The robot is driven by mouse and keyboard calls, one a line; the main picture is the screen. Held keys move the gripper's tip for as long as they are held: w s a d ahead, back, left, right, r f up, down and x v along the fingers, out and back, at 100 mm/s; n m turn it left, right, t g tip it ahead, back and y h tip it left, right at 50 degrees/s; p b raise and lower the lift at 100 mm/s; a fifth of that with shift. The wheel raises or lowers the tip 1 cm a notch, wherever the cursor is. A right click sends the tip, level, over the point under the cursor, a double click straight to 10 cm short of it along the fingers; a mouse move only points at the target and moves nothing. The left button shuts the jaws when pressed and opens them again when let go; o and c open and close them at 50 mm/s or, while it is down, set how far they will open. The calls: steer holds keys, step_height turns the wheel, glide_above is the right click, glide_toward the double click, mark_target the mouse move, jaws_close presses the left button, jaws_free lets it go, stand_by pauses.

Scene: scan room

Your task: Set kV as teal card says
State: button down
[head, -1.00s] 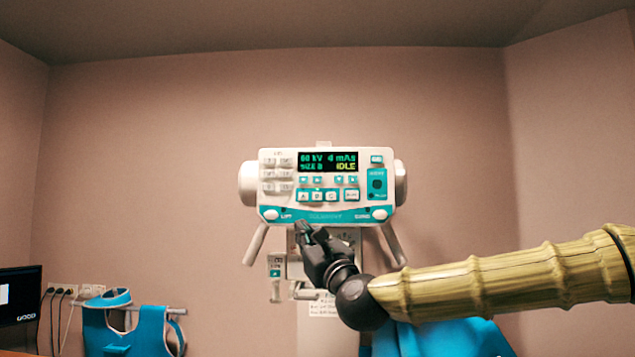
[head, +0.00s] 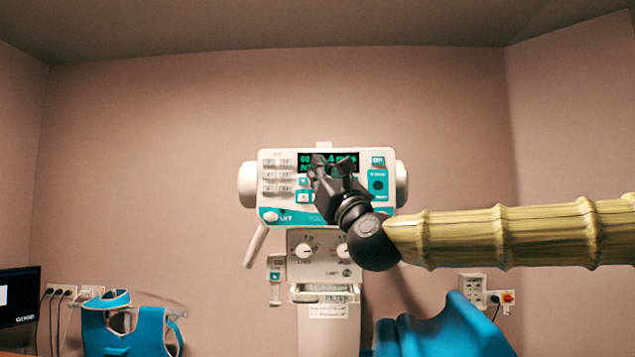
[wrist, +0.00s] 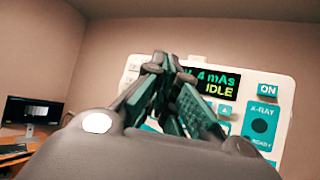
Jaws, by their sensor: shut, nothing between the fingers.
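The white and teal x-ray control panel (head: 264,172) faces me in the head view. Its dark display (head: 304,158) is partly covered by my gripper (head: 332,164), and the visible kV digits are too blurred to read surely. In the wrist view the display (wrist: 221,83) shows 4 mAs and IDLE; its kV part is hidden. My gripper (wrist: 167,62) is shut and empty, its tips in front of the display and the small buttons below it. Whether it touches the panel I cannot tell. I cannot make out a readable teal card.
Below the panel is a white unit with two knobs (head: 306,249). A small white and teal holder (head: 275,282) hangs at its left. Blue fabric (head: 445,332) lies at lower right.

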steer(key=w+p, duration=0.2)
steer(key=w, duration=0.6)
steer(key=shift+w+p, duration=0.35)
steer(key=shift+w, duration=0.15)
stand_by(1.3)
steer(key=shift+w+b, duration=0.3)
steer(key=shift+w, duration=0.4)
stand_by(0.8)
steer(key=shift+s, duration=0.2)
steer(key=shift+s+b, duration=0.65)
steer(key=shift+b, duration=0.1)
